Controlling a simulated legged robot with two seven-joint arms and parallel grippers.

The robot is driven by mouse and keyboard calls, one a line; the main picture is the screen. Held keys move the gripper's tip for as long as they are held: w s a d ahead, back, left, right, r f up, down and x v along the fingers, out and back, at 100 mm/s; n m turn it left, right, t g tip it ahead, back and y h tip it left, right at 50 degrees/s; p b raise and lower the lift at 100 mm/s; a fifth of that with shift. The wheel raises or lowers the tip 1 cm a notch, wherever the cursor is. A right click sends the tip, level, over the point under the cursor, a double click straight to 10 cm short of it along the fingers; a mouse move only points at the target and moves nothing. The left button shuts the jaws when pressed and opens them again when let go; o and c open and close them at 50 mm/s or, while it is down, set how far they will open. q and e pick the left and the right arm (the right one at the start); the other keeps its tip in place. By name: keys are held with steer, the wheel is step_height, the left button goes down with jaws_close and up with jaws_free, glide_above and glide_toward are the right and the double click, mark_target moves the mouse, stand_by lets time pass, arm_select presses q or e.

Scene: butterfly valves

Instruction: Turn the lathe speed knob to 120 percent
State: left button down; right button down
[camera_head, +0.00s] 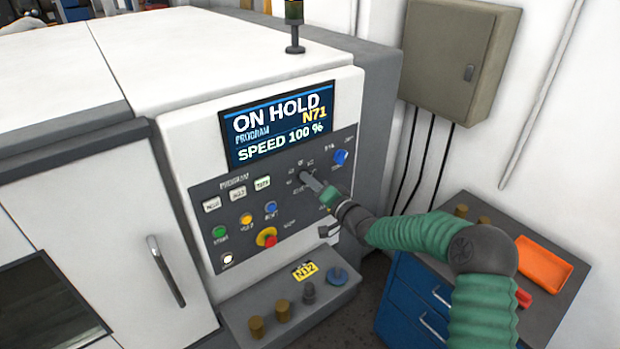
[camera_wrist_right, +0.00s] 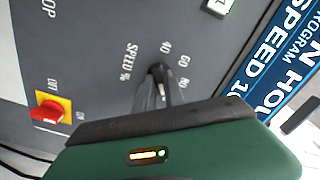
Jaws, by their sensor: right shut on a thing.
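The lathe's control panel (camera_head: 215,200) faces me in the head view, with a display (camera_head: 278,123) above it reading "ON HOLD", "PROGRAM N71" and "SPEED 100 %". My right gripper (camera_head: 311,182) reaches the panel's upper right part and is shut on the speed knob. In the right wrist view the small dark speed knob (camera_wrist_right: 157,71) shows between the grey fingers of my right gripper (camera_wrist_right: 155,92). The marks "40" and "60" and the label "SPEED %" show around it. The rest of the scale and most of the knob are hidden. My left gripper is not in view.
Colored buttons and a red stop button (camera_head: 269,240) sit left of and below my right gripper. A blue knob (camera_head: 340,157) is close on its right. A red switch (camera_wrist_right: 48,112) on a yellow plate shows in the wrist view. A blue cabinet (camera_head: 410,300) stands right.

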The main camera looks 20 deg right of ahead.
steer(key=shift+s+a+f+m+p, duration=0.15)
steer(key=shift+m+p, duration=0.15)
steer(key=shift+m, duration=1.1)
steer(key=shift+w+d+f+m+p, duration=0.15)
steer(key=shift+m+p, duration=0.1)
steer(key=shift+m, duration=1.15)
steer(key=shift+s+a+f+m+p, duration=0.15)
steer(key=shift+m+p, duration=0.15)
steer(key=shift+m, duration=1.1)
steer(key=c, duration=1.6)
jaws_free()
steer(key=shift+c, duration=0.2)
steer(key=shift+o, duration=1)
steer(key=shift+w+r, duration=0.1)
steer(key=shift+w, duration=0.15)
